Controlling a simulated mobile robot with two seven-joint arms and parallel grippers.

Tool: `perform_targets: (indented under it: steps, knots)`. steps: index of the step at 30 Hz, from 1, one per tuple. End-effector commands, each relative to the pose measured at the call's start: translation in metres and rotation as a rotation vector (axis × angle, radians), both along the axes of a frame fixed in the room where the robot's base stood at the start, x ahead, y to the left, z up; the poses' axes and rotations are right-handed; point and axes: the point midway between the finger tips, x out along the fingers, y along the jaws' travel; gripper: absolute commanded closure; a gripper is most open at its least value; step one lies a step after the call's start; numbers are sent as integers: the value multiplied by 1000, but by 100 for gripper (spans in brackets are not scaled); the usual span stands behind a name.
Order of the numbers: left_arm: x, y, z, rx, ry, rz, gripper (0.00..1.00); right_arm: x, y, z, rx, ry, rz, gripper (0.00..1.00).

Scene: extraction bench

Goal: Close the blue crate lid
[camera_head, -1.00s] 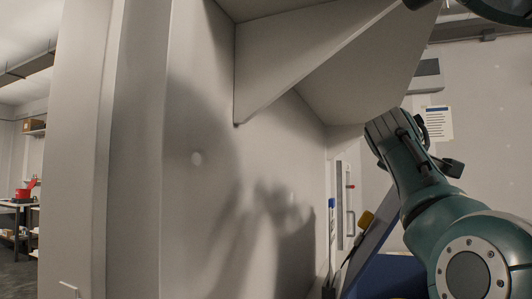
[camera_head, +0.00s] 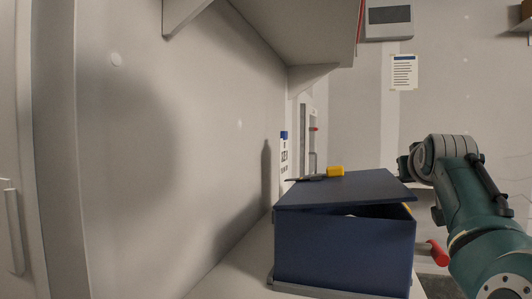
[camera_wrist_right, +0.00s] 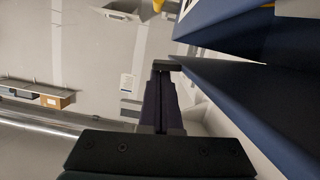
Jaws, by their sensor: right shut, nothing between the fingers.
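The blue crate (camera_head: 345,250) stands on the bench in the head view. Its blue lid (camera_head: 345,188) lies almost flat over the top, slightly tilted, with a narrow dark gap under its front right edge. My right gripper (camera_head: 404,168) is by the lid's far right corner, its fingers hardly visible there. In the right wrist view, my right gripper (camera_wrist_right: 165,66) is shut and empty, its tip close to a blue panel edge; I cannot tell whether it touches. Blue panels of crate and lid fill the right of that view. My left gripper is out of view.
A yellow object (camera_head: 335,171) sits behind the lid. A white and blue labelled item (camera_head: 284,152) stands by the left wall. A red part (camera_head: 437,253) is right of the crate, near my right arm. A sloped grey panel (camera_head: 300,30) overhangs the bench.

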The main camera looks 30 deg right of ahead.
Motion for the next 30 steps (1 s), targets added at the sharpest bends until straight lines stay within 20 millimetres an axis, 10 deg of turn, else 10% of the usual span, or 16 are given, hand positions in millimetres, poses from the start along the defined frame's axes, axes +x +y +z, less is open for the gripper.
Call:
perform_targets:
  steps: [9,30]
  knots:
    - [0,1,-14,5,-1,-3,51,1,1,-34,77,-95,0,100]
    - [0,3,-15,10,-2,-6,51,2,2,-41,97,-110,2,100]
